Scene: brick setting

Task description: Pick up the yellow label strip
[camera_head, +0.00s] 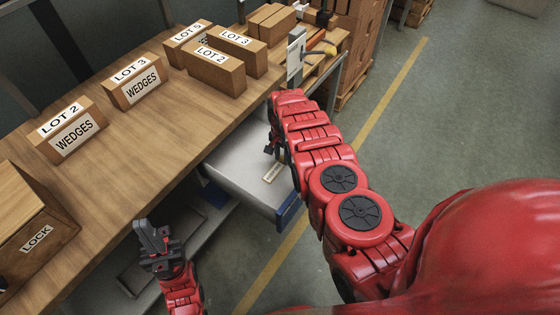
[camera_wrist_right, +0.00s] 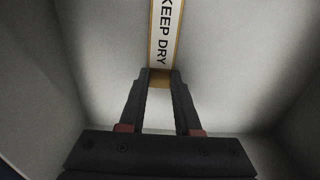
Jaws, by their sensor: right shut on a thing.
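The yellow label strip (camera_wrist_right: 165,35), a white label reading KEEP DRY with a yellow-brown border, lies in the open grey drawer; it also shows in the head view (camera_head: 273,173). My right gripper (camera_wrist_right: 160,80) is shut on its near end, with the yellow-brown end between the fingertips. In the head view my right gripper (camera_head: 271,149) is small and partly hidden by my right arm. I cannot tell whether the strip touches the drawer floor. My left gripper (camera_head: 153,233) is open and empty, in front of the bench at the lower left.
The drawer (camera_head: 238,178) stands pulled out under the wooden bench (camera_head: 150,125), its walls around my right gripper. Boxes marked WEDGES (camera_head: 135,84) and LOT 2 (camera_head: 215,70), plus a LOCK box (camera_head: 35,235), stand on the bench.

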